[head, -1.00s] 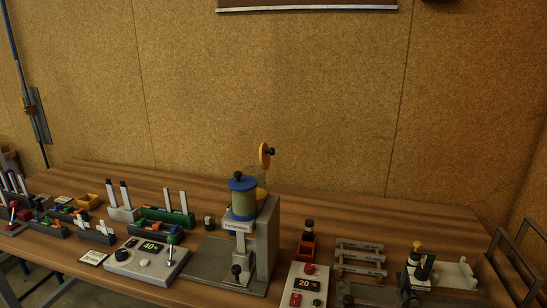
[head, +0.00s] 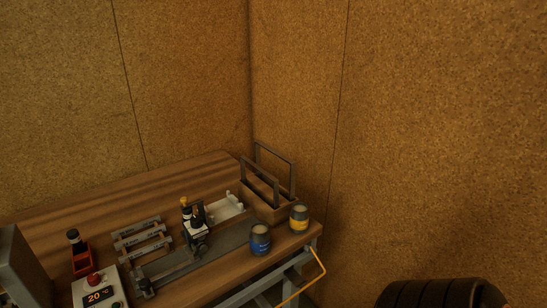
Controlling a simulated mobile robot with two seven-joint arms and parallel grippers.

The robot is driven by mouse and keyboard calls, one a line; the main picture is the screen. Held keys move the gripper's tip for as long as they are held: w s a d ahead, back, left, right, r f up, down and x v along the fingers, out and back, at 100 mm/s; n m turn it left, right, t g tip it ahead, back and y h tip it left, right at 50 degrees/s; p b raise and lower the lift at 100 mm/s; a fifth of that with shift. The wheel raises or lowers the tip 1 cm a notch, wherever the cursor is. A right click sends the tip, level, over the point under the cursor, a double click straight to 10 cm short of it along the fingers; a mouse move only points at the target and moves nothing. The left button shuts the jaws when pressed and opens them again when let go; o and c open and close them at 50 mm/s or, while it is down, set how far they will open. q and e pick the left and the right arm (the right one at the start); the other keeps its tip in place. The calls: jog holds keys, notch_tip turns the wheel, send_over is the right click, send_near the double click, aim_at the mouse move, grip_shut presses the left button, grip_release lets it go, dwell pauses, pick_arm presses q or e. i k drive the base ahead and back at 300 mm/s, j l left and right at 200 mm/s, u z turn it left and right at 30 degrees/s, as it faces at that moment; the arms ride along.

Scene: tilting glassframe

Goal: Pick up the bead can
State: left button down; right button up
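Two small cans stand upright at the right end of the wooden bench in the head view. One can has a blue band (head: 260,241) and stands by the front edge. The other can has a yellow band (head: 299,219) and stands farther right, near the corner. Both have grey bodies and pale tops. Their labels are too small to read, so I cannot tell which is the bead can. Neither of my grippers shows in this view.
A wooden carrier with grey handle frames (head: 268,203) stands behind the cans. A dark clamp fixture (head: 194,228) and a white tray (head: 225,208) are to their left. A control box reading 20 (head: 96,292) is front left. A yellow bar (head: 309,285) juts below the bench's right end.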

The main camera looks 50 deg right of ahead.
aim_at(299, 214)
jog(key=z, duration=1.85)
jog(key=u, duration=2)
jog(key=z, duration=2)
jog(key=i+l, duration=0.1)
jog(key=i+l+z, duration=0.1)
jog(key=l, duration=0.25)
